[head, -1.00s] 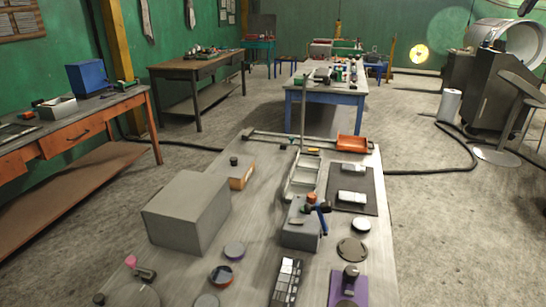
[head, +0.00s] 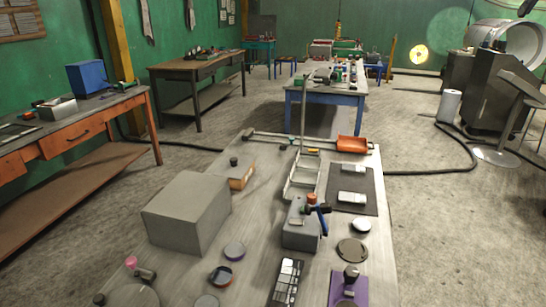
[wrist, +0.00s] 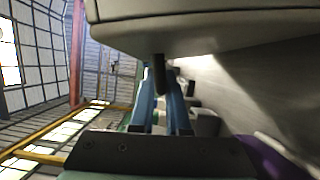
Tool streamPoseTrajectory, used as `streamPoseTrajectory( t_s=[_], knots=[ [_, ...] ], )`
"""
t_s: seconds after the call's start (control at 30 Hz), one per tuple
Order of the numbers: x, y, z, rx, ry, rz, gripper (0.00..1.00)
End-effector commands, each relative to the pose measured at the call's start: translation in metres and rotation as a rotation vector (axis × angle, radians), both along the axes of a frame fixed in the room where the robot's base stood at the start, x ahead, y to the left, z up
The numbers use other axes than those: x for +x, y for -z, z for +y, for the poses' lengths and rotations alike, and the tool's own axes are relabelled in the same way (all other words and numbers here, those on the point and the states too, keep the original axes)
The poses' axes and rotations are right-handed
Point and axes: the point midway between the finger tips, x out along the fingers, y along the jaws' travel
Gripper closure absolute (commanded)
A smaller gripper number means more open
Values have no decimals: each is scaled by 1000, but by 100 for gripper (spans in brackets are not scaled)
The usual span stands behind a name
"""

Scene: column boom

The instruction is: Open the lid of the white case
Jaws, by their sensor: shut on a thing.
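In the wrist view, the blue fingers of my gripper (wrist: 163,105) point away from the camera. They are closed around a short dark upright handle (wrist: 160,72), which fills the gap between them. A large pale body with a dark seam along it, which looks like the white case (wrist: 215,32), fills the top of this view just beside the fingers. Its full outline and its lid hinge are out of view. In the head view, a small light grey box (head: 299,237) stands on the near table, with a blue and orange item (head: 318,211) at its top. I cannot tell how far any lid is raised.
A big grey block (head: 185,215) stands left of the small box. A pale open frame (head: 300,187) and a dark mat (head: 368,188) with pale items lie behind it. The table's right edge is clear.

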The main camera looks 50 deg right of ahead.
Motion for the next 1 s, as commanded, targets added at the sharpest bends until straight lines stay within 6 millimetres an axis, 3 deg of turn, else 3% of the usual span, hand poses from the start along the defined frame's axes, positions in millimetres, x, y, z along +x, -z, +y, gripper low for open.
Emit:
streamPoseTrajectory(
  t_s=[0.3,0.6,0.63,0.77,1.0],
  knots=[
    [-16,-14,-6,76,0,-174,100],
    [-16,-13,-6,81,-1,-189,100],
    [-16,-13,-6,81,-1,-188,83],
    [-16,-14,-6,80,-1,-188,59],
    [-16,-14,-7,79,0,-189,56]
  ],
)
